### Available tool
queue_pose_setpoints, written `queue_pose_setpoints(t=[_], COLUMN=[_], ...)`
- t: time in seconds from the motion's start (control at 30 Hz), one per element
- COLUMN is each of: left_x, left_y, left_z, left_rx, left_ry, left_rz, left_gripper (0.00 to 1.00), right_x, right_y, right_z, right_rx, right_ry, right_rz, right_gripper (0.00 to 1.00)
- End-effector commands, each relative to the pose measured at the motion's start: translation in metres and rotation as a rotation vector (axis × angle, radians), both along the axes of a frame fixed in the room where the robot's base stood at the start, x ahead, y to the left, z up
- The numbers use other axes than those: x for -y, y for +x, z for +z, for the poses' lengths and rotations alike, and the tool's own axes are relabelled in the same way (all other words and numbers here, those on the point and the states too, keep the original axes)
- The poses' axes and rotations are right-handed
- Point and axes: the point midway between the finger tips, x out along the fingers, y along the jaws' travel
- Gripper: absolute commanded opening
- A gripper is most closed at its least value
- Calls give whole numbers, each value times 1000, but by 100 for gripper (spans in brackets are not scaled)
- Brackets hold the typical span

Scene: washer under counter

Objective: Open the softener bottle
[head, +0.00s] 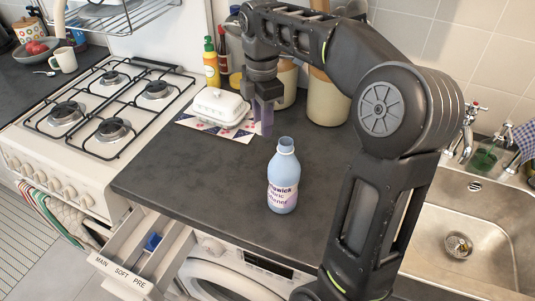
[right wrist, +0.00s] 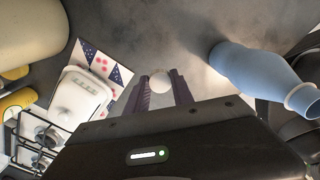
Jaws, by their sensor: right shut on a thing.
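The softener bottle (head: 284,180) is light blue with a white and purple label. It stands upright on the dark counter, and its open neck shows no cap. It also shows at the right of the right wrist view (right wrist: 255,72), with its mouth bare. My right gripper (head: 264,124) is above the counter, behind and left of the bottle and apart from it. In the right wrist view its purple fingers are shut on a small round white cap (right wrist: 160,82). The cap is not discernible in the head view. My left gripper is not in view.
Condiment bottles (head: 211,63) and jars (head: 327,98) stand along the wall. The open detergent drawer (head: 138,257) juts out below the counter. The sink (head: 480,215) is at right. The counter left of the bottle is clear.

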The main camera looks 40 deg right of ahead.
Motion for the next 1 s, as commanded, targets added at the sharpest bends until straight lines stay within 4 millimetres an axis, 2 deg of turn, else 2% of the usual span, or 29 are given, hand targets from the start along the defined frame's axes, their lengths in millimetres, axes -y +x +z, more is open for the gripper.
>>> queue_pose_setpoints(t=[0.27,0.47,0.5,0.7,1.0], left_x=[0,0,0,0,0], left_y=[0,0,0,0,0], left_z=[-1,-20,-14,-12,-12], left_rx=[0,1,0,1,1], left_ry=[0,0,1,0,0], left_rz=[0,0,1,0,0], left_gripper=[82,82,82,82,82], right_x=[0,0,0,0,0], right_y=[0,-1,-1,0,0], right_z=[-2,-33,-35,-60,-62], right_rx=[0,-2,-4,-1,0], right_ry=[0,0,1,0,0], right_rz=[0,0,0,0,0], right_gripper=[0,0,0,0,0])
